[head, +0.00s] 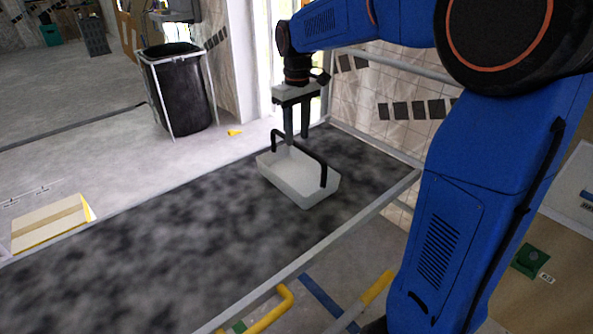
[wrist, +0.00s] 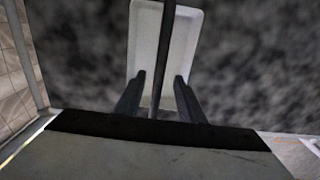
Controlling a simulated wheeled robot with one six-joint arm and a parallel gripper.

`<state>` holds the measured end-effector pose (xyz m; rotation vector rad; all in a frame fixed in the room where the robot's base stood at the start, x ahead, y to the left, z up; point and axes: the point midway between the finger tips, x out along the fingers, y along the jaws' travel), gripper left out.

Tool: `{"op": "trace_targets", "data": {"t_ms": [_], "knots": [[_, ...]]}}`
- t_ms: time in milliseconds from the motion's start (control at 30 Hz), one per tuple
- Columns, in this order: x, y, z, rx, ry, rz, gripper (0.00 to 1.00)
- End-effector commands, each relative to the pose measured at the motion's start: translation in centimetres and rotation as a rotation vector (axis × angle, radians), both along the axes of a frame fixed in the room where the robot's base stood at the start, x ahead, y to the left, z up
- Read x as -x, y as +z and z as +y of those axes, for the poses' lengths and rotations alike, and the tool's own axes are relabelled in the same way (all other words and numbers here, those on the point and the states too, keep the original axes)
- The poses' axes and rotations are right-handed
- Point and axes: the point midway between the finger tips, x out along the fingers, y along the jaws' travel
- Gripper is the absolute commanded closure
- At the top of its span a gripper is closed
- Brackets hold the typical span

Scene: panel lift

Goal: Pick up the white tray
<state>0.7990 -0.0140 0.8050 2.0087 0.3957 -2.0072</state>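The white tray (head: 283,183) is a shallow rectangular tray with a black bar handle (head: 313,160) arching over it. It rests on a dark mottled surface. My gripper (head: 297,140) points down over the tray, at the handle's height or a little above. In the wrist view the tray (wrist: 142,40) lies below the fingers, and the handle (wrist: 166,45) runs between the two fingers (wrist: 160,76). The fingers are apart, with a gap on each side of the handle. The tray's near end is hidden in the wrist view.
The dark mottled surface (head: 130,240) is bare around the tray. A metal rail (head: 310,253) runs along its near edge. A tiled wall (head: 385,85) stands behind at the right.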

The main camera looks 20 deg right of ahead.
Motion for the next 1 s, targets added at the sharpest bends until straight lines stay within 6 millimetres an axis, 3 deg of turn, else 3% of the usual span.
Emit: {"op": "trace_targets", "data": {"t_ms": [300, 633, 800, 1000], "knots": [[-0.3, -4.0, 0.0, 0.000, 0.000, 0.002, 0.64], [-0.4, -4.6, 0.0, 0.000, 0.000, 0.000, 0.64], [-0.4, -4.5, 0.0, 0.000, 0.000, 0.000, 1.00], [-0.4, -4.5, 0.0, 0.000, 0.000, 0.000, 1.00]]}}
